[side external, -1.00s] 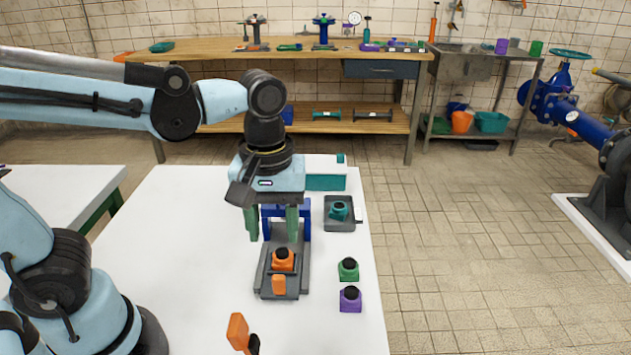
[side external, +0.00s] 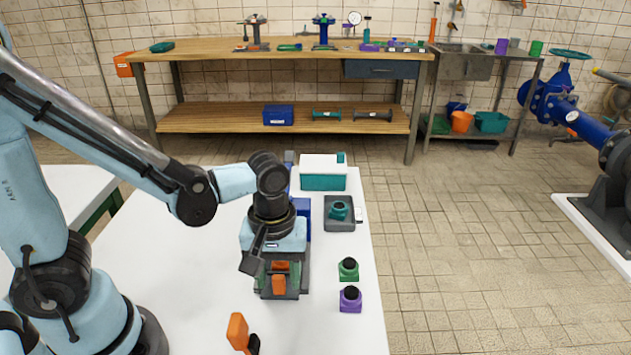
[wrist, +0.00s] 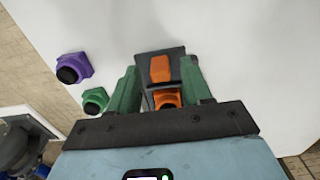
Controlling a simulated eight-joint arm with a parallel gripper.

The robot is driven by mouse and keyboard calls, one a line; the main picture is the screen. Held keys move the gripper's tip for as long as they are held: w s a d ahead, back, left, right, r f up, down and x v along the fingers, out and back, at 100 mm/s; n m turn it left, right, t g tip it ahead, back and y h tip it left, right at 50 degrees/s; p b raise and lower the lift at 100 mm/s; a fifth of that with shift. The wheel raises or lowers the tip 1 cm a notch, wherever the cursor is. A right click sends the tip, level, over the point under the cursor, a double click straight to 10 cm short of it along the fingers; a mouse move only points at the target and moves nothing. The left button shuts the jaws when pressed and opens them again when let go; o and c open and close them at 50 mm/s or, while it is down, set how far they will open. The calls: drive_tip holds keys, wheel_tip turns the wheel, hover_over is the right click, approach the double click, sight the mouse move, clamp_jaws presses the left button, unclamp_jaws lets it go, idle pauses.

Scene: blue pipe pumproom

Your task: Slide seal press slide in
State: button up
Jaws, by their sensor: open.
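The seal press has a grey base (side external: 306,268) and a blue frame (side external: 303,215), mostly hidden behind my arm. Its slide carries an orange front block (side external: 278,285), which also shows in the wrist view (wrist: 160,70). Behind it an orange part (side external: 281,266) is partly covered by my gripper; it shows in the wrist view (wrist: 167,99) close to the gripper body. My gripper (side external: 278,275) is open and low over the front of the press. In the wrist view its green fingers (wrist: 160,76) stand on either side of the slide. I cannot tell whether they touch it.
A green part (side external: 348,270) and a purple part (side external: 350,299) stand right of the press. A grey tray (side external: 339,226) with a teal part and a white-and-teal box (side external: 323,173) are farther back. An orange-handled tool (side external: 239,332) is at the front. Free white tabletop lies left.

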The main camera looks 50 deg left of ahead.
drive_tip(key=shift+f, duration=0.45)
clamp_jaws()
